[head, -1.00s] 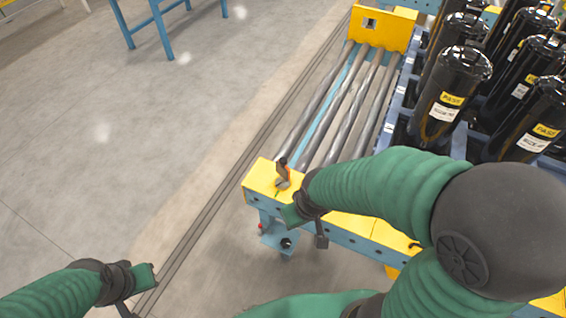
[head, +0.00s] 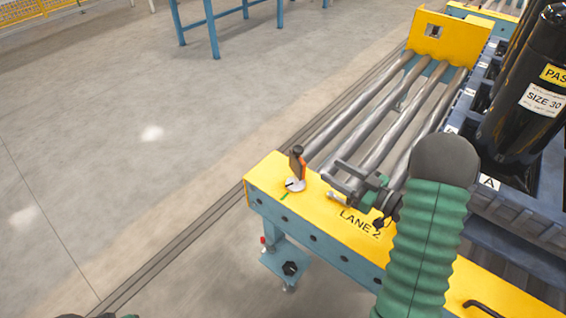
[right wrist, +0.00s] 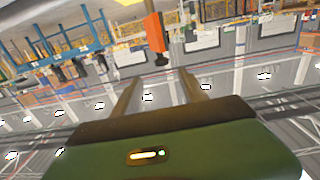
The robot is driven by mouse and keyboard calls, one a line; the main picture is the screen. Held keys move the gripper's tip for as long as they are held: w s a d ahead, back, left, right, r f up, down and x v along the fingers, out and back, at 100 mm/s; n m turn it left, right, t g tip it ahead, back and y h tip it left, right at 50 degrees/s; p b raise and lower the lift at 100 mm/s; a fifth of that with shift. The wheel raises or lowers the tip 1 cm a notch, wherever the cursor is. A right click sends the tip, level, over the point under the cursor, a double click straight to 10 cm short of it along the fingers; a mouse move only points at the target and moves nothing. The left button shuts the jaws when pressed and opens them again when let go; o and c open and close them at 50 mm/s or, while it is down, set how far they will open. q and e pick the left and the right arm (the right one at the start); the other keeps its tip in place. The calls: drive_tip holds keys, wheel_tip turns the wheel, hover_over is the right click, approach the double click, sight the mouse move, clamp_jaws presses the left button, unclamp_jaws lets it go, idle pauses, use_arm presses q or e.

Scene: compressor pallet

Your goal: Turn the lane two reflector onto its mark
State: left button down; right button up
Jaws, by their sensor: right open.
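The lane two reflector is an orange upright plate (head: 298,167) with a black top, on a round silver base with a dark line. It stands on the yellow end beam (head: 262,173), and a short green mark (head: 285,196) lies on the beam just in front of the base. My right gripper (head: 333,180) is open and empty, just right of the reflector and apart from it, with its fingers pointing toward it. In the right wrist view the orange reflector (right wrist: 155,32) shows upside down, beyond the open fingers (right wrist: 156,84).
Bare metal rollers (head: 368,110) run back to a yellow end plate (head: 448,38). Black cylinders (head: 520,115) stand in a blue-grey rack (head: 489,183) on the right. "LANE 2" is printed on the beam beside my right arm. Floor on the left is clear.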

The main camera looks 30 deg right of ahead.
sight(290, 152)
use_arm(q)
drive_tip(key=b+x, duration=0.2)
drive_tip(key=s+b+x, duration=0.1)
drive_tip(key=b+x, duration=0.1)
drive_tip(key=x, duration=0.1)
drive_tip(key=shift+a+f+b, duration=0.15)
drive_tip(key=shift+a+b, duration=0.05)
drive_tip(key=shift+b, duration=0.2)
use_arm(e)
drive_tip(key=x, duration=1.6)
drive_tip(key=shift+w+r, duration=0.3)
drive_tip(key=shift+r, duration=0.05)
drive_tip(key=shift+c, duration=0.3)
drive_tip(key=shift+a, duration=0.1)
clamp_jaws()
